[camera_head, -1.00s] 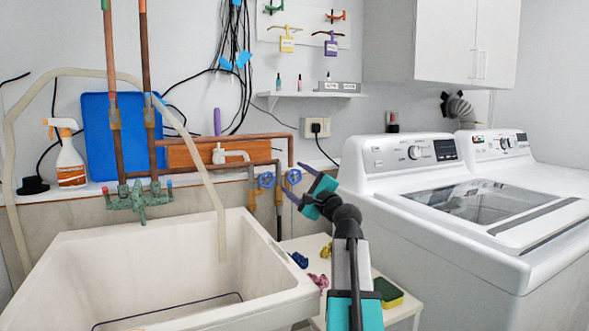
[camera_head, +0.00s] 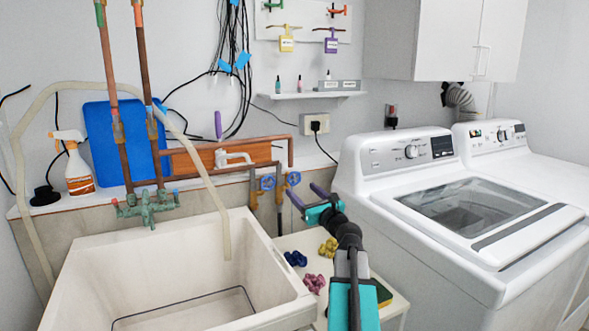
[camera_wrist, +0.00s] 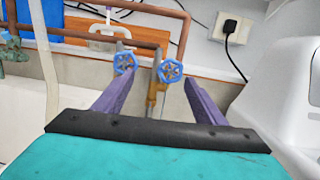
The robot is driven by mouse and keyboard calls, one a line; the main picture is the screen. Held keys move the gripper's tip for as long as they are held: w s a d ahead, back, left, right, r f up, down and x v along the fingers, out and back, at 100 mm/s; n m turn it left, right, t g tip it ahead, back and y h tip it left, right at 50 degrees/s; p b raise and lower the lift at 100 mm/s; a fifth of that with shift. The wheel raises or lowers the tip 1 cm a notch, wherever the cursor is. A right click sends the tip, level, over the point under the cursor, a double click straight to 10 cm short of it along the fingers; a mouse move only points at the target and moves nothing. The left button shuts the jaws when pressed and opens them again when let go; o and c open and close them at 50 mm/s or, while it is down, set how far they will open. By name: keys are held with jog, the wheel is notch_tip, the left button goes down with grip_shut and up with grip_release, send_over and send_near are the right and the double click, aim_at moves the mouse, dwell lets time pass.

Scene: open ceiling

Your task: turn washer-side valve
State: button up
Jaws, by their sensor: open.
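Two blue valve handwheels sit side by side on the pipes behind the sink. The right, washer-side valve (camera_head: 293,179) also shows in the wrist view (camera_wrist: 171,71). The left valve (camera_head: 267,183) also shows in the wrist view (camera_wrist: 124,63). My gripper (camera_head: 304,190) has two purple fingers, spread apart and empty. In the wrist view, my gripper (camera_wrist: 158,82) points toward the valves. The right valve appears between the fingertips, and the left valve appears just beyond the left fingertip. I see no clear contact, and the exact gap in depth is hard to tell.
A white sink (camera_head: 95,260) stands at the left and a white washer (camera_head: 400,215) at the right. Between them, a low white stand (camera_head: 312,243) holds blue, pink and yellow small objects. A hose (camera_head: 217,205) hangs into the sink. A plugged outlet (camera_head: 316,125) is above the valves.

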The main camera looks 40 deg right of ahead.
aim_at(295, 179)
jog(key=s+m+p, duration=0.1)
jog(key=p, duration=0.6)
jog(key=s+d+m+g+p, duration=0.1)
jog(key=m+p, duration=0.1)
jog(key=p, duration=0.5)
jog(key=shift+s+f+g+h, duration=0.2)
jog(key=shift+g+h, duration=0.1)
jog(key=shift+h, duration=0.1)
jog(key=shift+s+d+r+p, duration=0.15)
jog(key=shift+p, duration=0.85)
jog(key=shift+r+p, duration=0.1)
jog(key=shift+p, duration=0.2)
jog(key=shift+s+r, duration=0.1)
jog(key=shift+r, duration=0.1)
jog(key=shift+d, duration=0.1)
jog(key=shift+p+x, duration=1.95)
jog(key=shift+x, duration=5)
